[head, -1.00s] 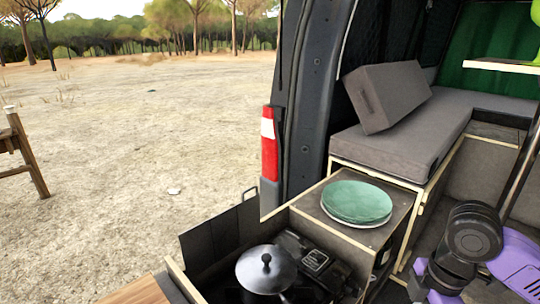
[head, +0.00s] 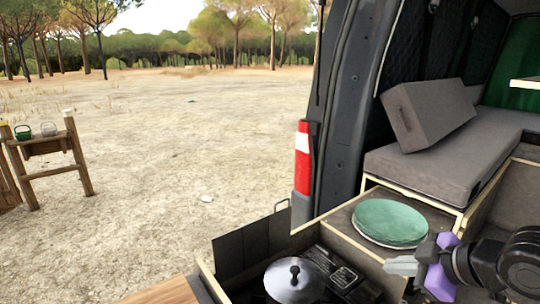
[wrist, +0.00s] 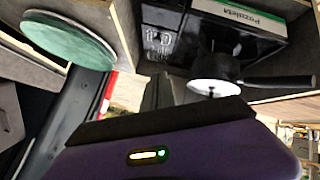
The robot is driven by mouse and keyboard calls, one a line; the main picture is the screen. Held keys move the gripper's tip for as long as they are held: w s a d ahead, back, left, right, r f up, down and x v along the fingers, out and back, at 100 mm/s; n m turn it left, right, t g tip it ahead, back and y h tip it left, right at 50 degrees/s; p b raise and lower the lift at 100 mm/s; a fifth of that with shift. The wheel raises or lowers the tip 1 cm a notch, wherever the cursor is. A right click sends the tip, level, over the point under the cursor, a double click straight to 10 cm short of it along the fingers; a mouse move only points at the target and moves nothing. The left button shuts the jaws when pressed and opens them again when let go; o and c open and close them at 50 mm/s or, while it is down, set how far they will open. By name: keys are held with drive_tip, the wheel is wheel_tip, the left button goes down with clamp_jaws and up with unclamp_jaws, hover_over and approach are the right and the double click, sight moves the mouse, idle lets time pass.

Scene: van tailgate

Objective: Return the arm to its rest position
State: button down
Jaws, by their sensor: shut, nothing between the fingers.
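My gripper (head: 402,265) is at the lower right of the head view, in front of the counter with the plates. Its pale fingers are shut and point left, with nothing held. In the wrist view the dark fingers (wrist: 159,92) show together above the purple gripper body, near the pan and stove. The arm's purple and black links run off to the right edge of the head view.
Green plates (head: 390,222) lie on the counter close behind my gripper. A lidded pan (head: 294,278) is on the stove (head: 343,272) to the left. Grey cushions (head: 430,112) are inside the van. A wooden stand (head: 75,155) is at far left on open ground.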

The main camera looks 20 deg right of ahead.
drive_tip(key=w+a+r+m+t+h, duration=0.1)
drive_tip(key=w+a+r+m+t, duration=0.2)
drive_tip(key=r+t, duration=0.45)
drive_tip(key=w+a+r+m+t+h, duration=0.1)
drive_tip(key=a+r+m+t, duration=0.35)
drive_tip(key=r, duration=0.65)
drive_tip(key=s+a+f+g, duration=0.2)
drive_tip(key=s+a+f, duration=0.1)
drive_tip(key=s+f, duration=0.6)
drive_tip(key=s+a+f+g, duration=0.2)
drive_tip(key=s+a+f, duration=0.2)
drive_tip(key=s+f, duration=0.6)
drive_tip(key=s+a+f+m+g, duration=0.1)
drive_tip(key=s+a+f, duration=0.3)
drive_tip(key=s+f, duration=0.6)
drive_tip(key=s+g, duration=0.1)
drive_tip(key=s, duration=0.6)
drive_tip(key=shift+s+g, duration=0.3)
drive_tip(key=shift+s, duration=0.1)
